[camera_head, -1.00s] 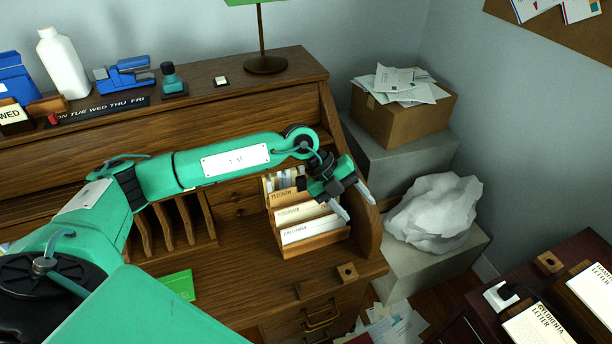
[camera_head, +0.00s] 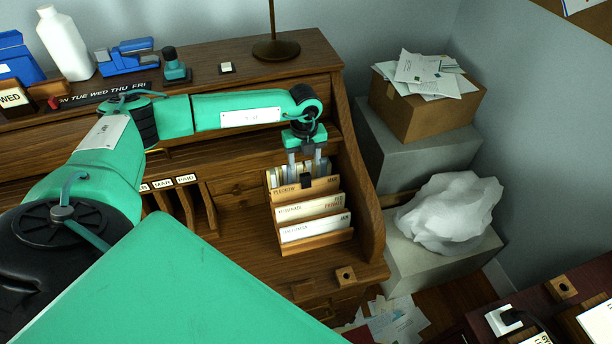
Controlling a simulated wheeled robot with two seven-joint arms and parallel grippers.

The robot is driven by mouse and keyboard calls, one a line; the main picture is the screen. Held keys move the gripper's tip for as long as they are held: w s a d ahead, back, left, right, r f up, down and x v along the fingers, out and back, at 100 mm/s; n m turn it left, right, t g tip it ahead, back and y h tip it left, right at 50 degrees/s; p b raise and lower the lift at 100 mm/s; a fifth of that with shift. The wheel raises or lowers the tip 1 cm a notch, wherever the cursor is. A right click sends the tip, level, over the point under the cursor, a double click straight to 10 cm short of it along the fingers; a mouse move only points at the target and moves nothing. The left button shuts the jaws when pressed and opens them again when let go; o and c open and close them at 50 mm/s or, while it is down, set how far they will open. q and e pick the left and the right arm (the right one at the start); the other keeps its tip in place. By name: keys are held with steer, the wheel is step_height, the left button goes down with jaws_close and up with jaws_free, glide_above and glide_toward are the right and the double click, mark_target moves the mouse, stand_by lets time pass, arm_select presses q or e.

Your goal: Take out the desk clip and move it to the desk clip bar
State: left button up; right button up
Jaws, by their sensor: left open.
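My left gripper (camera_head: 306,164) is open at the back of the wooden letter holder (camera_head: 318,241) on the desk. Its two grey fingers point down, apart, over the holder's rear slot with its upright papers and cards. A small dark piece (camera_head: 306,181) shows between the fingers, in front of the rear divider; I cannot tell whether it is a clip or part of my gripper. I cannot pick out the desk clip or its bar for certain. A small wooden block with a dark hole (camera_head: 346,275) sits at the desk's front edge. My right gripper is not in view.
The desk's raised side panel (camera_head: 362,190) stands close to the right of the holder. Upright dividers (camera_head: 190,207) stand to the left. A lamp base (camera_head: 276,50) is on the top shelf. A box of letters (camera_head: 425,98) and a crumpled white bag (camera_head: 447,210) are further right.

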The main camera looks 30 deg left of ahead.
mark_target(305, 175)
arm_select(q)
steer(key=shift+s+d+f+p, duration=0.1)
steer(key=shift+f+p, duration=0.65)
steer(key=shift+p, duration=0.1)
step_height(305, 175, down, 3)
steer(key=shift+f+p, duration=0.2)
steer(key=shift+p, duration=0.5)
steer(key=shift+f, duration=0.3)
steer(key=c, duration=1)
steer(key=shift+c, duration=0.2)
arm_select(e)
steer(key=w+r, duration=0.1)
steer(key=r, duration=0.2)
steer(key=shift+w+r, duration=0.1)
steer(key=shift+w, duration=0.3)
arm_select(q)
steer(key=shift+r, duration=0.1)
